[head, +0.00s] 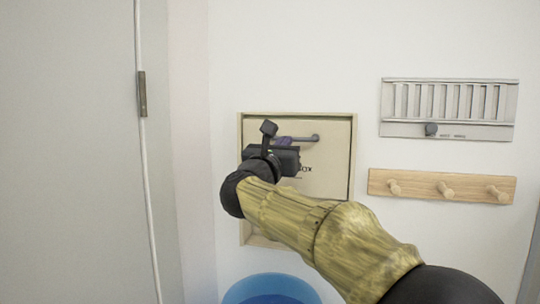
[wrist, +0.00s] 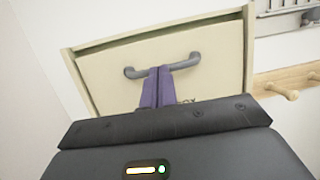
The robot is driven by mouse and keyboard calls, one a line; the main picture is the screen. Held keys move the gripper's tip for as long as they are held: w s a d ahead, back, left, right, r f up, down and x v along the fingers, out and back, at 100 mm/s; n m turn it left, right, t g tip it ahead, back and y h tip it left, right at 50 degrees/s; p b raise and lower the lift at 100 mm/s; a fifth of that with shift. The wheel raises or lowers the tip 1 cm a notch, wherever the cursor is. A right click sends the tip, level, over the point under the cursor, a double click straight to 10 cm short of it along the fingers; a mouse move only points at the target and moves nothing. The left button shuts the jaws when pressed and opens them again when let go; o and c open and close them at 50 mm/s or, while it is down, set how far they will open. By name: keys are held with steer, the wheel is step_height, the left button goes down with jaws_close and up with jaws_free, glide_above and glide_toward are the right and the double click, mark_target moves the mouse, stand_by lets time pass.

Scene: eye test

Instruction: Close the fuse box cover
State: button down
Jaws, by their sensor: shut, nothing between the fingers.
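The fuse box (head: 354,150) is a beige wall box with a flat beige cover (head: 330,165) bearing a grey bar handle (head: 314,138) and partly hidden lettering. In the wrist view, the cover (wrist: 215,65) sits within the box frame (wrist: 249,40), with a dark gap along its top edge. I cannot tell whether it is fully closed. My gripper (head: 287,141) is in front of the cover at the handle. In the wrist view, its purple fingers (wrist: 159,72) are together, overlapping the middle of the handle (wrist: 185,63); contact is unclear. My arm hides the box's lower part.
A wooden peg rail (head: 420,185) and a grey slotted panel (head: 450,102) are on the wall to the right. A blue round container (head: 270,289) is below the box. A grey door-like panel (head: 65,150) with a hinge stands at left.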

stand_by(0.4)
steer(key=shift+f, duration=0.15)
steer(key=f+b+v, duration=0.2)
steer(key=b+v, duration=0.8)
steer(key=v, duration=0.2)
steer(key=shift+f+b, duration=0.25)
steer(key=shift+b, duration=0.1)
steer(key=shift+w, duration=0.2)
